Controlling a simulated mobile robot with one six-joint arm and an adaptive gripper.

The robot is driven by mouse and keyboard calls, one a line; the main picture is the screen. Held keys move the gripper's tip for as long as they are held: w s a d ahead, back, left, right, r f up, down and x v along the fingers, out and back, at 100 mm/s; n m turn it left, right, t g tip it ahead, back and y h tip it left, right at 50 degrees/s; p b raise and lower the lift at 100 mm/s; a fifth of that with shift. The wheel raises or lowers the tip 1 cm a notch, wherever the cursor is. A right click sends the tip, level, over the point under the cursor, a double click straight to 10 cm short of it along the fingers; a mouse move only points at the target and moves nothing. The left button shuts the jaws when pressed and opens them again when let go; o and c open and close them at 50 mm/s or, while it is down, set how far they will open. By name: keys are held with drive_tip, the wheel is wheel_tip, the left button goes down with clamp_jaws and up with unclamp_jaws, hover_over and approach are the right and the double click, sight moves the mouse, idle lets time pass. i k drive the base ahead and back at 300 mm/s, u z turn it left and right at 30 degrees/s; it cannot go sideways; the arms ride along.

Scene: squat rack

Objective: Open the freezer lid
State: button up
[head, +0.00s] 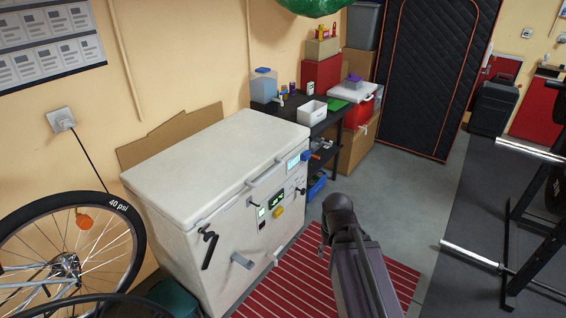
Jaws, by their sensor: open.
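A white chest freezer (235,245) stands against the yellow wall, left of the middle in the head view. Its lid (215,160) lies flat and looks closed, with a thin seam along the front. A grey bar handle (268,173) sits at the lid's front edge. A black lever and a grey handle also show on the front. My dark arm link rises from the bottom to the right of the freezer, apart from the handle. I cannot make out my gripper's fingers.
A bicycle wheel (70,255) stands close at the left. A dark workbench (335,118) with boxes is beyond the freezer. A red striped mat (300,285) covers the floor in front. A rack with metal bars (470,255) stands at right; grey floor lies between.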

sight(186, 182)
drive_tip(key=z, duration=0.3)
drive_tip(key=i, duration=0.9)
drive_tip(key=z, duration=0.25)
